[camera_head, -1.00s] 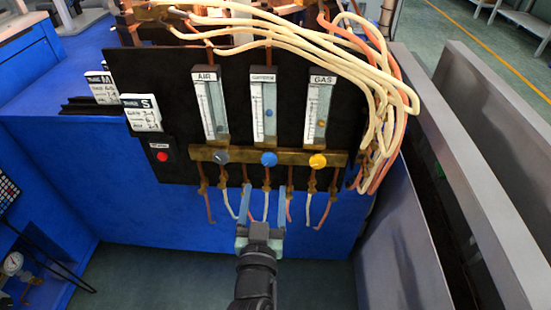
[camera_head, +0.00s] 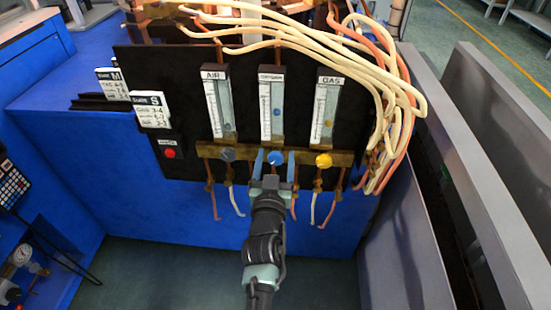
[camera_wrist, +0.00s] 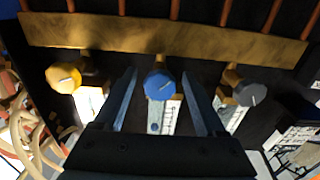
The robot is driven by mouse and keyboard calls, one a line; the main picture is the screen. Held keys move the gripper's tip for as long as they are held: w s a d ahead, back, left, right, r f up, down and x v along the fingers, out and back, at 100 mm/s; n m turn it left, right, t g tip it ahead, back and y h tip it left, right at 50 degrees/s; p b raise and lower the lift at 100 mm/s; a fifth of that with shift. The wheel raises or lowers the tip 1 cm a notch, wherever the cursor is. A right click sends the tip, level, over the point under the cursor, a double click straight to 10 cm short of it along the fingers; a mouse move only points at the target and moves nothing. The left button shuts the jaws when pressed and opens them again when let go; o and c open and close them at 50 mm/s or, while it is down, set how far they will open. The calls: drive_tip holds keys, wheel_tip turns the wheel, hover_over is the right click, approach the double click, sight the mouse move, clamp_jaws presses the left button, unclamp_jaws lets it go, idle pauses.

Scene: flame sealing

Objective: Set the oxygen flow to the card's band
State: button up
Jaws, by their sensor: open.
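The grey air knob (camera_head: 227,154) and yellow gas knob (camera_head: 324,160) flank the blue one on the brass bar (camera_head: 300,157). A red button (camera_head: 169,153) is at lower left of the panel. Cream hoses (camera_head: 405,100) hang at the right. Copper pipes hang below the bar.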

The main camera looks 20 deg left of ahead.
clamp_jaws()
drive_tip(key=shift+n, duration=1.5)
unclamp_jaws()
drive_tip(key=shift+s, duration=0.1)
drive_tip(key=v, duration=1.2)
drive_tip(key=shift+s+d, duration=0.2)
drive_tip(key=shift+s, duration=0.2)
